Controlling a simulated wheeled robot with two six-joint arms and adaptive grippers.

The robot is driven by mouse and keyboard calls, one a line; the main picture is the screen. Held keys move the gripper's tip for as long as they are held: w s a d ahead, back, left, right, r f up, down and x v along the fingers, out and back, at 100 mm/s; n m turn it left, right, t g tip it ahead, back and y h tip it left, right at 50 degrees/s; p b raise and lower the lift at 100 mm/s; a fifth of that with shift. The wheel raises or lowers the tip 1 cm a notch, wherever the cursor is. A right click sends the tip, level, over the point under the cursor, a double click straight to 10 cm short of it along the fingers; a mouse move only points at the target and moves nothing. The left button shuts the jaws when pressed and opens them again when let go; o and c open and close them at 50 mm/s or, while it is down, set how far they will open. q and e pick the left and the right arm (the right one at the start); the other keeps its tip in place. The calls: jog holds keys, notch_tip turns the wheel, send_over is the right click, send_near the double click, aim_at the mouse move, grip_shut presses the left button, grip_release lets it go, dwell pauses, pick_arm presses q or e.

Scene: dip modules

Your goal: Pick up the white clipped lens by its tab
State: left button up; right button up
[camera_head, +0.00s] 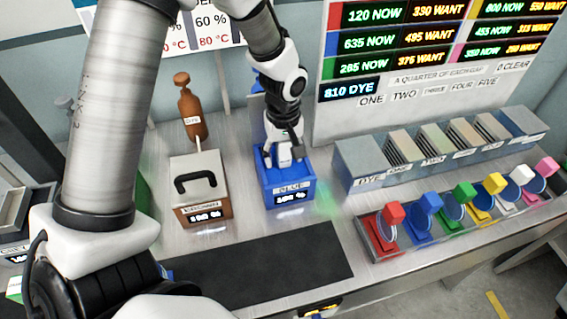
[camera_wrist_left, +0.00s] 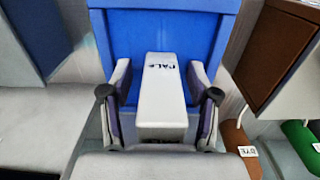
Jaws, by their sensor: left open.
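The white clipped lens (camera_head: 521,175) stands in the rack at the right in the head view, with its white tab on top and a dark round lens below. It is between the yellow clip (camera_head: 494,184) and the pink clip (camera_head: 547,167). My left gripper (camera_head: 284,158) is far to the left of it, over a blue box (camera_head: 290,187). In the left wrist view, its open fingers (camera_wrist_left: 160,98) stand on either side of a light grey block marked PALE. I cannot tell whether they touch the block. My right gripper is not in view.
The rack (camera_head: 445,238) also holds red, blue and green clips. A grey bin row (camera_head: 362,167) stands behind it. A brown box (camera_head: 203,199) with a black handle and a brown bottle (camera_head: 190,112) are left of the blue box. A dark mat (camera_head: 260,268) lies clear in front.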

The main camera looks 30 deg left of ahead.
pick_arm(q)
jog(key=shift+f, duration=0.25)
jog(key=shift+s, duration=0.1)
grip_shut()
